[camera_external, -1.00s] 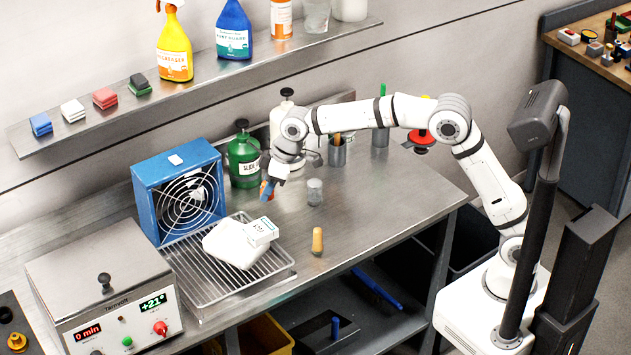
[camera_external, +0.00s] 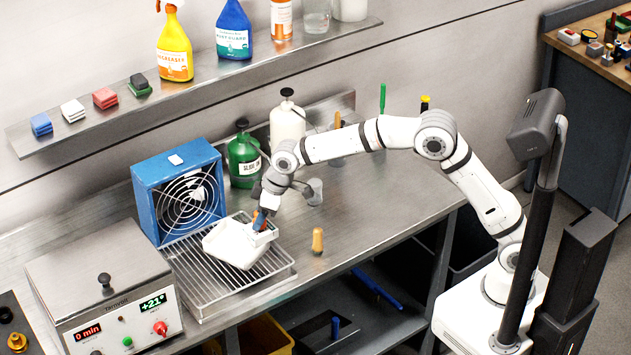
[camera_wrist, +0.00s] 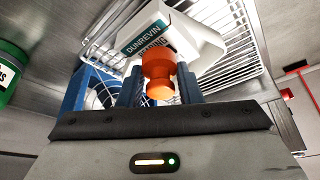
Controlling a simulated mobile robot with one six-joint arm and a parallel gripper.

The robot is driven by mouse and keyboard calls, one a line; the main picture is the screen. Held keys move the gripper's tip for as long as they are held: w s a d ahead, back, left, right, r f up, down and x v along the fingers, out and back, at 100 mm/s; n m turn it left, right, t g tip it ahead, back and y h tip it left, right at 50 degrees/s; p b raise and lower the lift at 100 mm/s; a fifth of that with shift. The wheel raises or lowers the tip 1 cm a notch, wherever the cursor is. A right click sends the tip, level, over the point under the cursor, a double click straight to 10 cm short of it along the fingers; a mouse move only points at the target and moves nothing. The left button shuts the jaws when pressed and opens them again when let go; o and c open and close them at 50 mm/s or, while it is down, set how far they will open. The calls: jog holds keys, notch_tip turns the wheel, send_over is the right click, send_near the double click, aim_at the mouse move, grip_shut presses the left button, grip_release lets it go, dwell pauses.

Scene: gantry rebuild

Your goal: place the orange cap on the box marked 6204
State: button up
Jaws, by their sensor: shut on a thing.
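My gripper (camera_external: 262,215) is shut on the orange cap (camera_wrist: 158,75), which sits between its two blue fingers in the wrist view. In the external view the gripper hangs right over a small white box (camera_external: 264,238) and partly covers it. In the wrist view this box (camera_wrist: 152,42) shows a teal band reading DUNREVIN and the word BEARING, with the cap in front of it. I cannot tell whether the cap touches the box. The box rests on a white tub (camera_external: 226,246). Its number is hidden now.
The tub stands on a wire rack tray (camera_external: 205,285). A blue fan (camera_external: 180,195) stands behind it, a green bottle (camera_external: 242,160) to the back, and a heater unit (camera_external: 105,290) at left. A small cork-coloured peg (camera_external: 317,240) stands to the right.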

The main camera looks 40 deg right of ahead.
jog(key=shift+f, duration=0.3)
jog(key=o, duration=1)
